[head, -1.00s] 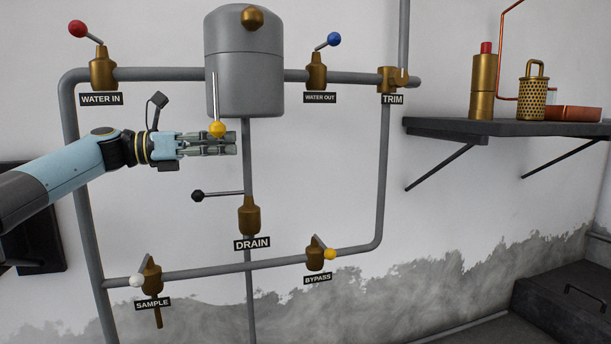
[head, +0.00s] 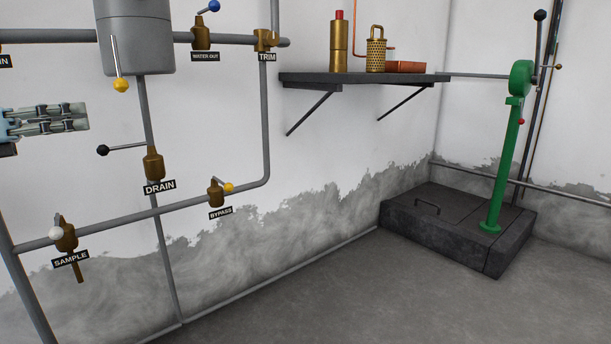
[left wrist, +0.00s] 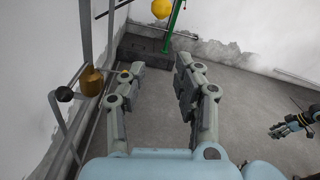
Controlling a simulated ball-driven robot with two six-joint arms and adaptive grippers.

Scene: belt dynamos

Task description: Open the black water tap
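The black-knobbed tap is the brass valve body (head: 153,165) over the DRAIN label (head: 159,187), on the vertical grey pipe. Its lever points left, nearly level, ending in a black knob (head: 103,150). In the left wrist view the black knob (left wrist: 64,94) and brass body (left wrist: 91,80) are left of the fingers. My left gripper (head: 80,118) is above and slightly left of the knob in the head view, apart from it. Its fingers are spread and empty in the left wrist view (left wrist: 157,68). My right gripper (left wrist: 290,125) shows small at the right there; its opening is unclear.
A yellow-knobbed lever (head: 121,85) hangs before the grey tank (head: 138,40), above the drain lever. SAMPLE (head: 66,235) and BYPASS (head: 215,193) valves are below. A shelf (head: 360,79) and green post (head: 505,165) stand right. The floor between is clear.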

